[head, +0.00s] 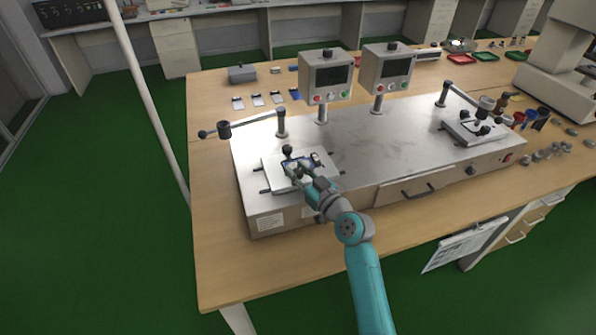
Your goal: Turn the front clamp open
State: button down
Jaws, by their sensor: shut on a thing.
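The left fixture plate (270,164) lies on the left part of a grey metal test machine. A black clamp knob (287,149) stands at the plate's back, and a smaller dark clamp part shows to the right (315,157). My gripper (293,171) is down at the front of the fixture, over a small blue-edged piece. It is shut on the front clamp, which is mostly hidden behind the fingers. The clamp's exact angle is too small to tell.
Two control boxes (325,77) (384,70) stand behind. A second fixture (474,130) sits at the right. The machine top (360,135) between the fixtures is clear.

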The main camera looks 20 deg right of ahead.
jog(key=shift+n+g+y, duration=0.8)
jog(key=shift+n+y, duration=0.5)
jog(key=shift+y, duration=0.6)
jog(key=shift+f+n+g+y, duration=0.1)
jog(key=shift+n+g+y, duration=0.2)
jog(key=shift+n+y, duration=0.15)
jog(key=c, duration=0.8)
grip_release()
jog(key=v, duration=1.2)
